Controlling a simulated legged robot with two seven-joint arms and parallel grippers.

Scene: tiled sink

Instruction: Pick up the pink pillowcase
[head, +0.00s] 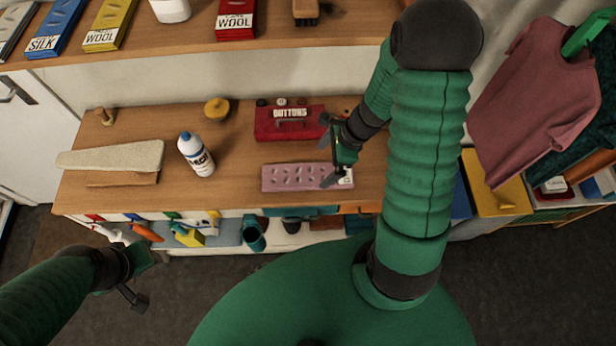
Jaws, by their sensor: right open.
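A flat pink piece with a pale dotted pattern (285,178), which looks like the folded pink pillowcase, lies near the front edge of the wooden worktop. A small white label shows at its right end. My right gripper (327,152) is open and empty. Its lower finger overlaps the right part of the pink piece in the picture; I cannot tell whether it touches. Its upper finger is beside the red buttons box. My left gripper (148,279) is low at the left, in front of the worktop and away from the pink piece. It looks open and empty.
A shelf with boxes (340,30) is behind. A pink shirt (535,100) hangs at the right.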

